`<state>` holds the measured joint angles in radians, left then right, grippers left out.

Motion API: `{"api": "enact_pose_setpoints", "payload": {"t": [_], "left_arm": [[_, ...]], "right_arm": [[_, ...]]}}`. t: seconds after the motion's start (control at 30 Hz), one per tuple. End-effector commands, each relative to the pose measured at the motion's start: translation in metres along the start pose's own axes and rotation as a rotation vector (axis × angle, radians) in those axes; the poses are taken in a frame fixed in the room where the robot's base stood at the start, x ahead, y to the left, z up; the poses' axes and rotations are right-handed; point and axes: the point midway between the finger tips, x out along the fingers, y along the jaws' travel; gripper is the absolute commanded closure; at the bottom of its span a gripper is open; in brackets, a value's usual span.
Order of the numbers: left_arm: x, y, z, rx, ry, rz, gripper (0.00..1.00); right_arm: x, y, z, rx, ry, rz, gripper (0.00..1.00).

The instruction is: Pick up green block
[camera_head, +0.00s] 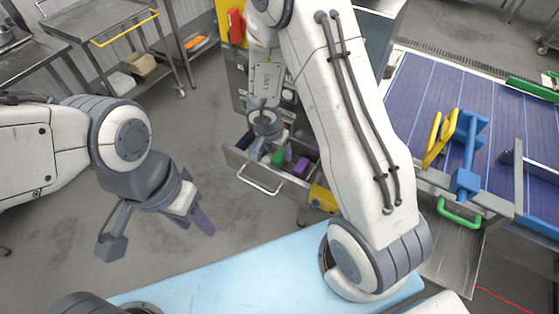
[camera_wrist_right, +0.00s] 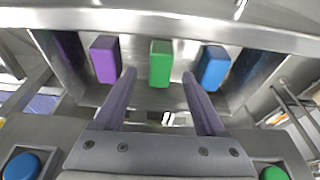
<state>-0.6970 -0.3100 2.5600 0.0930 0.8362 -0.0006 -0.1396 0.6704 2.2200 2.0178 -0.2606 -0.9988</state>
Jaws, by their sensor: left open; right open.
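A green block (camera_wrist_right: 161,64) stands in an open metal drawer, between a purple block (camera_wrist_right: 105,59) and a blue block (camera_wrist_right: 213,68) in the right wrist view. In the head view the green block (camera_head: 278,156) shows in the drawer beside the purple block (camera_head: 300,167). My right gripper (camera_wrist_right: 161,92) is open, with its fingers spread to either side of the green block's near end in the picture. I cannot tell how far apart they are in depth. My left gripper (camera_head: 157,228) is open and empty over the floor at the left.
The drawer (camera_head: 262,183) is pulled out from a cabinet, with a handle at its front. A light blue surface (camera_head: 235,283) lies in front. A blue panelled surface (camera_head: 445,95) with yellow and blue fixtures is at the right. A metal cart (camera_head: 95,20) stands back left.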

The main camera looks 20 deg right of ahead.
Motion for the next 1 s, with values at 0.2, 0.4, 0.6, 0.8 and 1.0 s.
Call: {"api": "enact_pose_setpoints", "payload": {"t": [0.2,0.4,0.6,0.8,1.0], "left_arm": [[0.0157,-0.0011,0.0009,-0.003,0.0,0.0,0.55],[0.0141,-0.001,0.0007,-0.003,0.0,0.0,0.55],[0.0141,-0.001,0.0007,-0.002,0.0,0.0,0.55],[0.014,-0.001,0.0007,-0.002,0.0,0.0,0.55],[0.0074,-0.0005,0.0004,-0.001,0.0,0.0,0.55]], "right_arm": [[0.023,-0.0004,-0.0001,0.0,0.0,-0.001,0.28],[0.0213,-0.0005,-0.0003,0.0,0.0,-0.002,0.47],[0.0213,-0.0005,-0.0001,-0.001,0.0,-0.001,1.0],[0.021,-0.0005,-0.0002,-0.001,0.0,-0.002,1.0],[0.0157,-0.0001,-0.0019,0.0,0.0,-0.001,1.0]]}}
